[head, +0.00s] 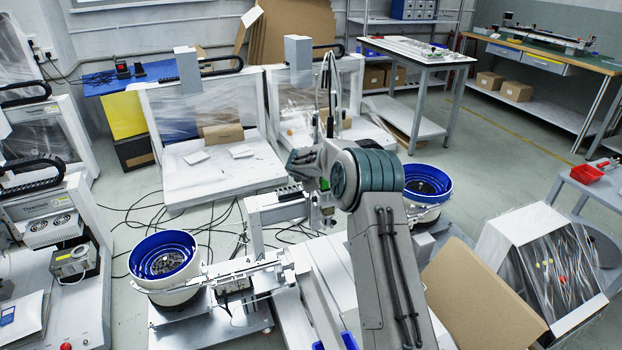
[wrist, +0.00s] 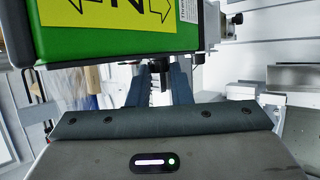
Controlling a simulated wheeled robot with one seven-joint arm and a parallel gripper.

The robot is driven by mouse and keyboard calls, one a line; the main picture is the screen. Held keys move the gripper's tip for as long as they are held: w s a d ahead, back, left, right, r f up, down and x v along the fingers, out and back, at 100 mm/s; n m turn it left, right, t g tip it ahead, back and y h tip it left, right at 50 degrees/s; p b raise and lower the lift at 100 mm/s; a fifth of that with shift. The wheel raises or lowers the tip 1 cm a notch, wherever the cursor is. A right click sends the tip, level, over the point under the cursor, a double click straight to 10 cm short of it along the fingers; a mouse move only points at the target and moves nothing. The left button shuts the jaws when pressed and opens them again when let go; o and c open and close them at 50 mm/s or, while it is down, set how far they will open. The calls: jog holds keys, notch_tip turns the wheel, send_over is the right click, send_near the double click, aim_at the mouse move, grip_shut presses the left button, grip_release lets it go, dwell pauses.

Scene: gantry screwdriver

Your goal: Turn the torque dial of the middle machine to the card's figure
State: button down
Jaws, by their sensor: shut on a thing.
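In the wrist view, the two fingers of my gripper (wrist: 159,85) reach away from me, with a small dark piece (wrist: 164,70) between their tips. They are shut on it. It looks like the dial, but its markings do not show. Just above stands a green housing (wrist: 95,50) with a yellow label (wrist: 105,14) bearing black arrows and part of a figure, cut off by the frame. In the head view, my arm hides my gripper and the dial at the middle machine (head: 275,208). I cannot make out a readable card in either view.
A blue-rimmed bowl feeder (head: 163,257) stands left of my arm and another (head: 428,184) right of it. Cables (head: 205,225) lie on the floor behind. A cardboard sheet (head: 482,298) and a plastic-wrapped white machine (head: 520,235) stand at the right. Metal brackets (wrist: 297,76) are close right of my fingers.

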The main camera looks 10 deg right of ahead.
jog(key=shift+r+p, duration=0.1)
jog(key=shift+p, duration=0.2)
jog(key=p, duration=0.4)
jog(key=shift+w+r+g, duration=0.1)
jog(key=shift+r+g, duration=0.25)
jog(key=shift+g, duration=0.05)
jog(key=g+p, duration=0.1)
jog(key=p, duration=0.5)
jog(key=shift+w+r+p, duration=0.15)
jog(key=shift+w+p, duration=0.05)
jog(key=shift+p, duration=0.15)
jog(key=shift+n+g+p, duration=0.3)
jog(key=shift+g+p, duration=0.2)
jog(key=shift+p, duration=0.45)
jog(key=shift+a+f, duration=0.1)
jog(key=shift+f, duration=0.2)
jog(key=c, duration=1.3)
grip_release()
jog(key=shift+s, duration=0.1)
